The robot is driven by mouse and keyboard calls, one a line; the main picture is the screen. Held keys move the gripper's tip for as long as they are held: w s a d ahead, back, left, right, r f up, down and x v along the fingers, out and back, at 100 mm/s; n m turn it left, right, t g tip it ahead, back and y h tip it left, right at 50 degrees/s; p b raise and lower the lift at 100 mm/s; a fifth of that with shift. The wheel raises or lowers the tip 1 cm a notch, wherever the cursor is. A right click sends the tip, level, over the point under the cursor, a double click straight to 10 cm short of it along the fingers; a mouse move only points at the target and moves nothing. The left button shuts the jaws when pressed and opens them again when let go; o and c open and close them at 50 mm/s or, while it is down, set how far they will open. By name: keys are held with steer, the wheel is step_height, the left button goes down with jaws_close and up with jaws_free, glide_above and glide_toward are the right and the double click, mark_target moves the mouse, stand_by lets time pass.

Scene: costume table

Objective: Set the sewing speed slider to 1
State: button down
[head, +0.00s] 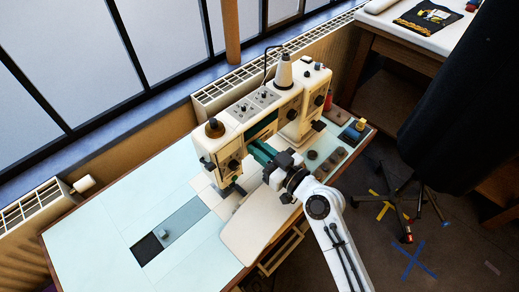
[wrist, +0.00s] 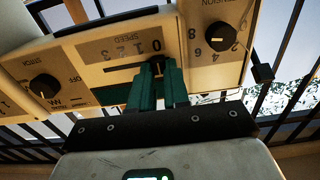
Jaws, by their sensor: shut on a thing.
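The cream sewing machine (head: 232,127) stands on the pale table. In the wrist view its speed panel (wrist: 93,71) carries the numbers 0, 1, 2, 3 running from right to left, with a dark horizontal slot (wrist: 122,67) under them. My gripper (wrist: 158,62) has its green fingers close together at the right end of the slot, just below the 0. They are shut on the speed slider, whose knob is mostly hidden between the fingertips. In the head view my gripper (head: 257,150) reaches the machine's front, where the slider cannot be made out.
A stitch dial (wrist: 44,87) is left of the slot and a tension dial (wrist: 221,36) right of it, close to my fingers. The cone spool (head: 283,72) stands on top of the machine. The table's left part (head: 95,225) is mostly clear.

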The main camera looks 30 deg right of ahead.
steer(key=shift+w+d+b, duration=0.3)
steer(key=shift+d+b, duration=0.6)
steer(key=shift+b, duration=0.2)
steer(key=c, duration=1.1)
jaws_free()
steer(key=shift+b+v, duration=1.75)
steer(key=shift+v, duration=3.65)
